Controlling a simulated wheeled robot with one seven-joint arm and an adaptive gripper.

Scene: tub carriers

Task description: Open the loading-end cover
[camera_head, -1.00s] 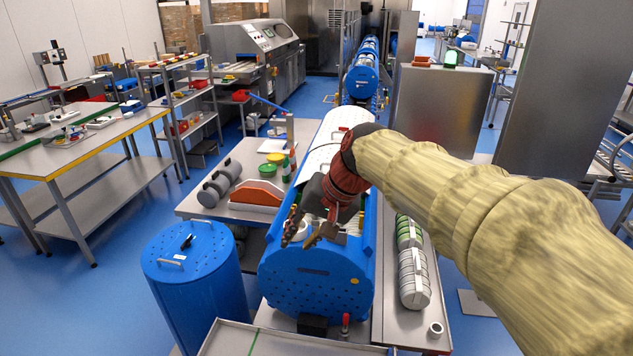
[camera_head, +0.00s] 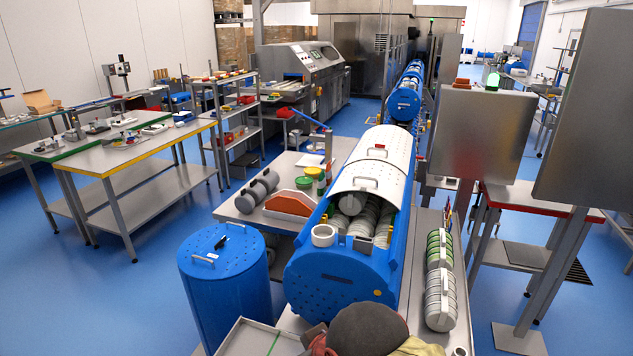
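A long blue drum (camera_head: 345,285) with a dotted end face lies in the middle, its near end towards me. White curved covers (camera_head: 378,150) with handles lie over its top. The nearest cover handle (camera_head: 365,183) is beside the edge of an opening. Through the opening show rows of grey-white discs (camera_head: 368,213). A white ring (camera_head: 323,235) sits at the opening's near left. Which cover is the loading-end one, I cannot tell for sure. My wrist shows at the bottom centre, low in front of the drum. My gripper's fingers are out of the picture.
A blue upright barrel (camera_head: 225,290) with a handled lid stands left of the drum. A side shelf with grey discs (camera_head: 440,290) runs along the right. A grey tray (camera_head: 265,338) is at the front. Blue floor is free at left and right.

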